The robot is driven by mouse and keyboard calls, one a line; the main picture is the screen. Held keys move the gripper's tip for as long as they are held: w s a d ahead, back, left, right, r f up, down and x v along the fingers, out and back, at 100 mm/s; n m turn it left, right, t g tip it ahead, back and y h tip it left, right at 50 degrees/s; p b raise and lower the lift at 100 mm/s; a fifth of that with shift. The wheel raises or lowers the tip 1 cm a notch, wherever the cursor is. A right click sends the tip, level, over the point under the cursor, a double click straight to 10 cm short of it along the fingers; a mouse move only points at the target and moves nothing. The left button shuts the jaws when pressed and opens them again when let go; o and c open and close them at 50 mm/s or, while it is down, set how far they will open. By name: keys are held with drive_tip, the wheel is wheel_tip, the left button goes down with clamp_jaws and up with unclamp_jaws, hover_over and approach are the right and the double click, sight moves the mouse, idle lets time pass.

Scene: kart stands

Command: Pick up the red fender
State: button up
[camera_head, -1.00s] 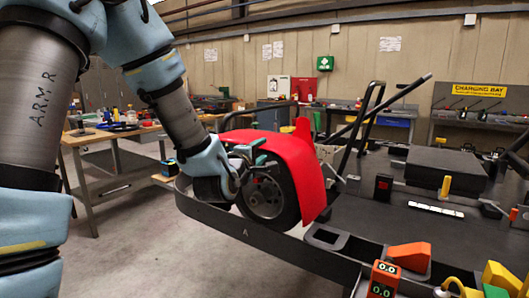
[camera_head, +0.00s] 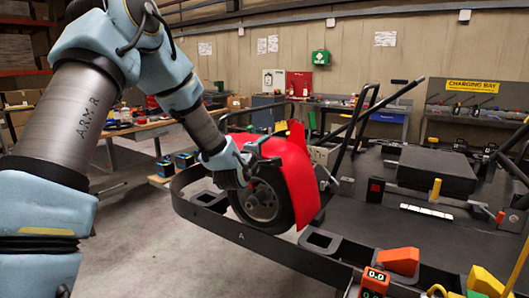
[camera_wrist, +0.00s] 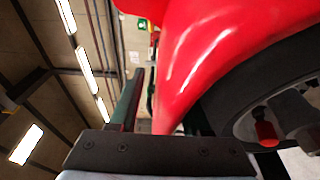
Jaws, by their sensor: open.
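The red fender (camera_head: 297,178) curves over the black front wheel (camera_head: 261,203) of the kart in the head view. The fender also fills the upper middle of the wrist view (camera_wrist: 195,50), with the tyre (camera_wrist: 265,85) beside it. My gripper (camera_head: 262,146) is open at the upper left edge of the fender, above the wheel, with nothing visibly held. In the wrist view one dark finger stands left of the fender; the other finger is mostly hidden. I cannot tell whether either finger touches the fender.
A black kart frame with a low front bumper (camera_head: 290,252) surrounds the wheel. Orange block (camera_head: 399,261) and an orange meter (camera_head: 374,283) sit at its near edge. A wooden workbench (camera_head: 150,131) stands back left. The floor at lower left is clear.

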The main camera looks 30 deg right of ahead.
clamp_jaws()
idle(1.4)
